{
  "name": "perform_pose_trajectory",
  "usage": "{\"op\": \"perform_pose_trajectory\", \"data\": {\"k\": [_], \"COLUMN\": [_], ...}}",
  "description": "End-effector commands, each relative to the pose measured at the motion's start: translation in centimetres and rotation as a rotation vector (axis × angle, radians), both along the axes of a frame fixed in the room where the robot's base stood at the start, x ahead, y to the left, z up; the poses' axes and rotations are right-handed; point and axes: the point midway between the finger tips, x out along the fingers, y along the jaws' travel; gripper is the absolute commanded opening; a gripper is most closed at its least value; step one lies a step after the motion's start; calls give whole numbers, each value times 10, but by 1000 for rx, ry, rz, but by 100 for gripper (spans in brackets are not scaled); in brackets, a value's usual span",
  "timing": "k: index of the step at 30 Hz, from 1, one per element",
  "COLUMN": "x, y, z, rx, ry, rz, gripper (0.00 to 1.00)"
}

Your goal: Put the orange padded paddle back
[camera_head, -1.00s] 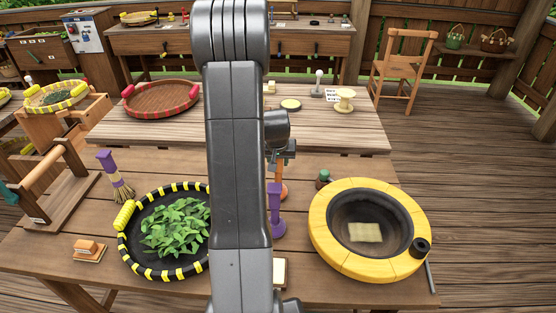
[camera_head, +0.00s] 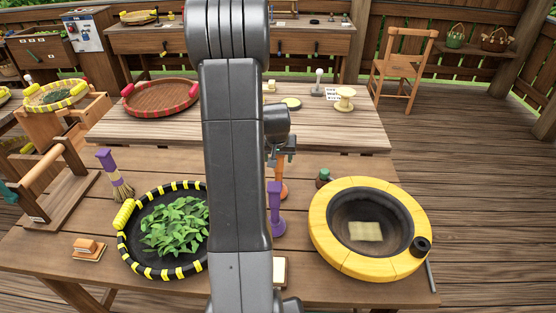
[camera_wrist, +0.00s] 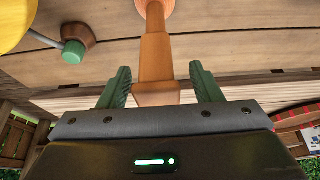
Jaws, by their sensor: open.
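The orange padded paddle (camera_head: 283,185) stands upright on the near table, partly hidden by my arm and a purple-handled tool (camera_head: 275,208) in front of it. In the wrist view, its orange handle (camera_wrist: 155,58) lies between my fingers, with its square end close to the gripper body and its round part cut off at the top edge. My gripper (camera_wrist: 162,84) is open, its green fingers one on each side of the handle. A gap shows on both sides. In the head view my gripper (camera_head: 283,150) is at the handle's top.
A yellow-rimmed pan (camera_head: 330,235) stands to the right, with a small green-topped knob (camera_head: 323,178) behind it. A black-and-yellow tray of leaves (camera_head: 123,245) is at the left. A brush (camera_head: 115,175) stands behind that tray.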

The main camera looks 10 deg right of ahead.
Motion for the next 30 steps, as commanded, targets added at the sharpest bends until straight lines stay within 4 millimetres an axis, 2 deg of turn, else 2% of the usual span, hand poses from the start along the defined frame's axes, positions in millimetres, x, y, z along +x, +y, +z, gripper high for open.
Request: {"op": "perform_pose_trajectory", "data": {"k": [18, 24, 30], "x": [-39, -45, -46], "y": [7, 9, 9], "z": [92, 105, 106], "rx": [0, 0, 0], "ry": [-4, -1, 1], "rz": [0, 0, 0], "gripper": [58, 58, 58]}}
